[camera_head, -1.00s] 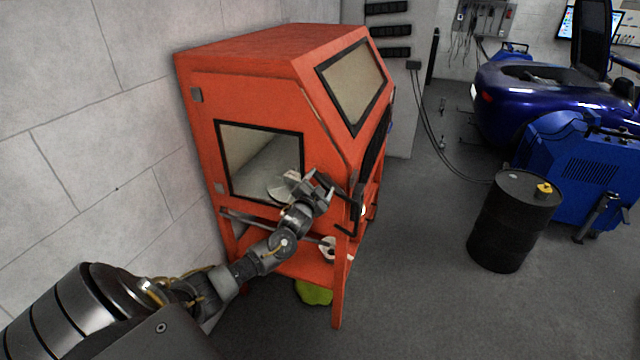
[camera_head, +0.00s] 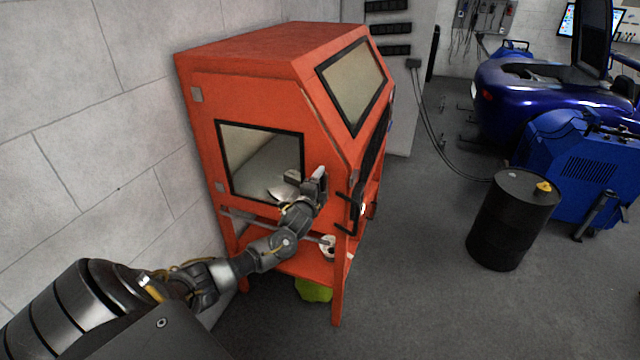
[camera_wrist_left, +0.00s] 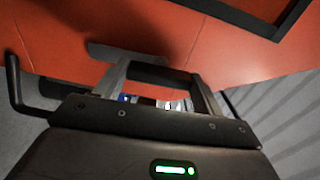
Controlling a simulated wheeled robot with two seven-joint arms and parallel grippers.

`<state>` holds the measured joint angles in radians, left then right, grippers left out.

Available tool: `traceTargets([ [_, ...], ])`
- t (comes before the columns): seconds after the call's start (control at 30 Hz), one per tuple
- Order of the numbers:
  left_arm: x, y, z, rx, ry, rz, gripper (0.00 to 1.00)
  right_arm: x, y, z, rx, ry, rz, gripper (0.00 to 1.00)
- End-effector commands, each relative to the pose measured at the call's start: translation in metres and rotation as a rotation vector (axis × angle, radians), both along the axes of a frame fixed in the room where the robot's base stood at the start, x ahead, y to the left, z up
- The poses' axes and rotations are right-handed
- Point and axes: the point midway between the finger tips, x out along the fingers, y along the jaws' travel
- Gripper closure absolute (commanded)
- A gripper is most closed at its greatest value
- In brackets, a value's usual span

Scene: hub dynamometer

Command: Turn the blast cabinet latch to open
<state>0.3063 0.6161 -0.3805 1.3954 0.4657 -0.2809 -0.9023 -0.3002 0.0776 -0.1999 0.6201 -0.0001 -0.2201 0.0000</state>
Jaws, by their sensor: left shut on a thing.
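The orange blast cabinet (camera_head: 250,90) stands against the left wall, with a window in its side and another in its sloped front. My left gripper (camera_head: 320,176) is at the front corner of the cabinet, beside the side window. In the left wrist view the gripper (camera_wrist_left: 163,88) has its two fingers close to the orange panel. My right gripper is not in view.
Black bent handles (camera_head: 356,212) stick out from the cabinet front, right of my gripper. A black drum (camera_head: 510,225), a blue machine (camera_head: 575,165) and a blue car (camera_head: 520,95) stand at the right. The floor between cabinet and drum is clear.

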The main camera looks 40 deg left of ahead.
Motion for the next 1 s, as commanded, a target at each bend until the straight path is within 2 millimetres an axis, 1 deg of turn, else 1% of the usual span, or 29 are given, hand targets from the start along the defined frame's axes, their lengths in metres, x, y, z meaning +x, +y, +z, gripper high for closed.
traceTargets([
  [0.2,-0.0001,0.0003,-0.0004,0.047,0.017,0.0,0.54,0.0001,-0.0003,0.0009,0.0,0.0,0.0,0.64],
  [0.67,-0.0002,0.0002,-0.0007,0.059,0.022,0.0,0.54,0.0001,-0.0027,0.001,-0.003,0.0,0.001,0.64],
  [0.7,-0.0002,0.0003,-0.0007,0.058,0.021,0.0,0.28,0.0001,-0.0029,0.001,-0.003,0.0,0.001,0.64],
  [0.83,-0.0002,0.0002,-0.0005,0.057,0.021,0.0,0.11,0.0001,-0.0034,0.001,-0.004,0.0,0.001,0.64],
  [0.87,-0.0002,0.0001,-0.0005,0.057,0.021,0.0,0.09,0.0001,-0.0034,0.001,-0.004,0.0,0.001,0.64],
  [1.0,0.0,0.0001,-0.0003,0.056,0.021,0.0,0.09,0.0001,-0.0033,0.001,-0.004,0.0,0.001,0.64],
])
